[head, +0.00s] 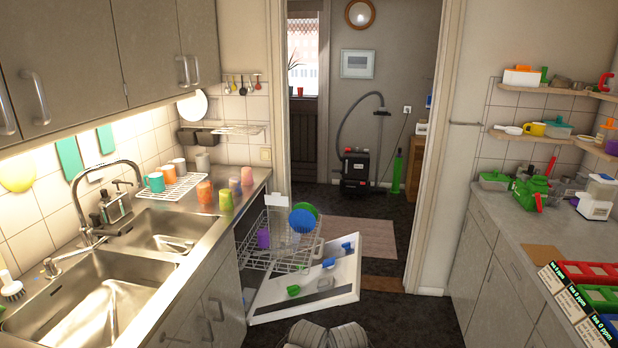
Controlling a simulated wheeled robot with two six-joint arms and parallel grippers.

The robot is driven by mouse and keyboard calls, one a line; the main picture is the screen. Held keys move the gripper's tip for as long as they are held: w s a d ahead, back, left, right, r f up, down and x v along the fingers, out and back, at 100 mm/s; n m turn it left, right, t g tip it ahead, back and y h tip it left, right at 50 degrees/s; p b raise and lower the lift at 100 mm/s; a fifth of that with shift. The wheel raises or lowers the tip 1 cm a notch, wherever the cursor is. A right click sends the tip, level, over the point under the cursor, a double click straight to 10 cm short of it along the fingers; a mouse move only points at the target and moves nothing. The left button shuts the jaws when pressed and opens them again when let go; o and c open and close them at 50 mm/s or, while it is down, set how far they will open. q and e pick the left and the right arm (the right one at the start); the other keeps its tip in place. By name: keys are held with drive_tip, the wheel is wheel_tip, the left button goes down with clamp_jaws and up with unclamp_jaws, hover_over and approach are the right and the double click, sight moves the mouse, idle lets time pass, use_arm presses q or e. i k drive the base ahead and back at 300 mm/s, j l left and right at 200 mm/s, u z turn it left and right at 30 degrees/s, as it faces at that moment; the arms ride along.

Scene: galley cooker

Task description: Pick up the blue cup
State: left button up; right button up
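The dishwasher door (270,309) is folded down. On it lie a small blue thing (347,246) near its far right corner and another blue thing (328,263) nearer its middle. Either may be the blue cup, but they are too small to tell. A green cup (293,290) lies on the door nearer the front. A round blue dish (302,220) and a purple cup (263,238) are in the rack above.
Orange, green and pink cups (247,176) stand on the left counter beside the sink (110,285). A vacuum cleaner (356,170) stands beyond the doorway. The right counter (510,225) holds a green container and red, green and blue bins. Dark floor lies right of the door.

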sight(234, 183)
drive_tip(key=i, duration=1.7)
drive_tip(key=i+j, duration=0.15)
drive_tip(key=i, duration=0.35)
drive_tip(key=i+j, duration=0.3)
